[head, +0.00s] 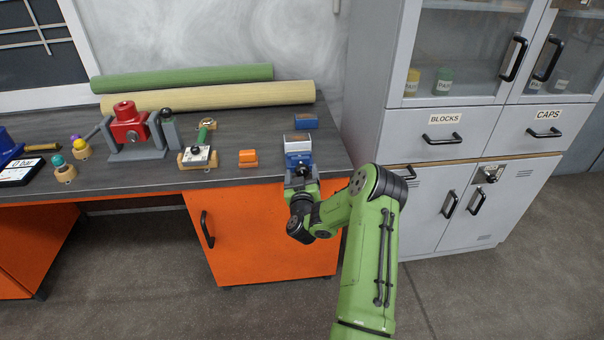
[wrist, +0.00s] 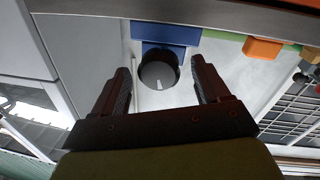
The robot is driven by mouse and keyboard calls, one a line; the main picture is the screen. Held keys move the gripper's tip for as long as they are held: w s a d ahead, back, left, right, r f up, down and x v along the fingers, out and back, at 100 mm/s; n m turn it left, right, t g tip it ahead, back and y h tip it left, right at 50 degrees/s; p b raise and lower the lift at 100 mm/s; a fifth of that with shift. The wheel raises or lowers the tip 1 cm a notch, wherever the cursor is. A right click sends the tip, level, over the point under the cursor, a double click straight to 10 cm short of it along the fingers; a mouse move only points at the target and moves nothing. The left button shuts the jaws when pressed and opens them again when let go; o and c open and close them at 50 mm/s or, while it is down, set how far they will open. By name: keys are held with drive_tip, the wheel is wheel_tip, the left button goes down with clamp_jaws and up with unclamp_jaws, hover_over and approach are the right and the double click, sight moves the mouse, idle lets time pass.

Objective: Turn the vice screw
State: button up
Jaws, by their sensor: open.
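The small vice (head: 299,150) stands near the right front of the grey bench, with a blue body and a light metal top. In the wrist view its blue body (wrist: 168,33) shows at the top. The vice screw (wrist: 158,72) shows there as a dark round end with a lighter face, below the blue body. My gripper (head: 302,176) is at the front of the vice by the bench edge. Its two dark fingers (wrist: 161,67) are open, one on each side of the screw end, with visible gaps. In the head view my gripper hides the screw.
An orange block (head: 248,158) lies left of the vice, and a blue block (head: 306,121) lies behind it. A green-handled tool on a plate (head: 198,157) and a red clamp device (head: 129,124) stand further left. A grey cabinet (head: 455,170) stands at the right.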

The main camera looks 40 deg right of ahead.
drive_tip(key=shift+w+d, duration=0.15)
drive_tip(key=c, duration=1)
drive_tip(key=shift+c, duration=0.2)
drive_tip(key=shift+m+p, duration=0.3)
drive_tip(key=shift+p, duration=0.05)
drive_tip(key=shift+r+m+p, duration=0.15)
drive_tip(key=shift+m+p, duration=0.35)
drive_tip(key=m+p, duration=0.2)
drive_tip(key=m, duration=0.1)
drive_tip(key=shift+y, duration=0.3)
drive_tip(key=m+p, duration=0.1)
drive_tip(key=m, duration=0.5)
drive_tip(key=shift+d+y, duration=0.15)
drive_tip(key=shift+y, duration=0.25)
drive_tip(key=shift+m, duration=0.3)
